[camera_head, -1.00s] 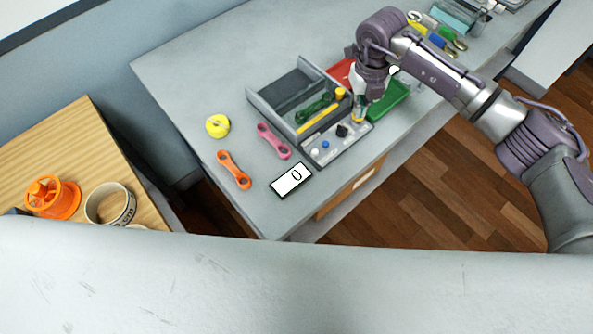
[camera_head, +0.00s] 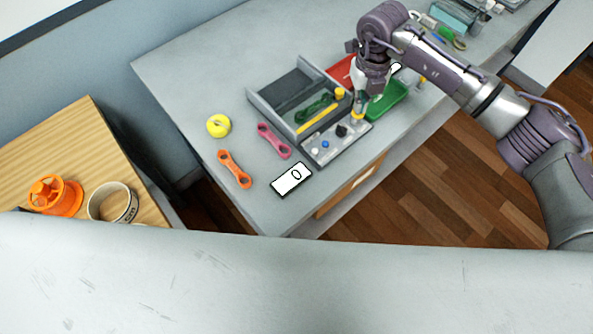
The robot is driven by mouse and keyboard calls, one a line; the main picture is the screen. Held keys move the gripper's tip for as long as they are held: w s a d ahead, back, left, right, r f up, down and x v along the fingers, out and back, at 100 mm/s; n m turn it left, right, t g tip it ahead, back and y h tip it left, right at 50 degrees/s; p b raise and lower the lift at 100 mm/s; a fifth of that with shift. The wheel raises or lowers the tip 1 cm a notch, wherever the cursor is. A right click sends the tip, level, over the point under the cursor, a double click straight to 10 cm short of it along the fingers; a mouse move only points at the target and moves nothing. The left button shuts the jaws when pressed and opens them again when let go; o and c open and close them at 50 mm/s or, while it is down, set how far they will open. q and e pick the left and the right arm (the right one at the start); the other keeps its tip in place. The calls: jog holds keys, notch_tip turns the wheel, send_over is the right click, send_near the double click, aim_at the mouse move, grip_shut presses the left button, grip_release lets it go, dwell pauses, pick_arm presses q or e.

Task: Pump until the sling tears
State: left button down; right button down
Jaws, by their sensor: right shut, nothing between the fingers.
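A grey bench rig (camera_head: 283,122) with an open bay stands on the grey table. A dark green loop (camera_head: 314,107) lies inside the bay; I cannot tell whether it is the sling. A yellow bar with a round yellow knob (camera_head: 340,93) is at the bay's right side. The rig's front panel (camera_head: 322,155) carries a black knob (camera_head: 342,131), a blue button (camera_head: 325,144) and a pale button. A white display (camera_head: 292,179) reads 0. My right gripper (camera_head: 358,116) is shut and empty, pointing down by the panel's far right end. My left gripper is out of view.
An orange link (camera_head: 234,169), a pink link (camera_head: 273,140) and a yellow tape measure (camera_head: 218,126) lie left of the rig. A green tray (camera_head: 388,99) and red tray (camera_head: 341,69) are near my right gripper. A wooden table (camera_head: 70,150) at left holds an orange spool (camera_head: 55,197).

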jog(key=shift+r, duration=0.15)
jog(key=shift+r+p, duration=1.55)
jog(key=shift+r, duration=1.35)
jog(key=c, duration=1.8)
grip_release()
jog(key=shift+o, duration=0.2)
jog(key=shift+r, duration=0.15)
notch_tip(320, 180, up, 6)
jog(key=p, duration=0.3)
jog(key=shift+f, duration=0.2)
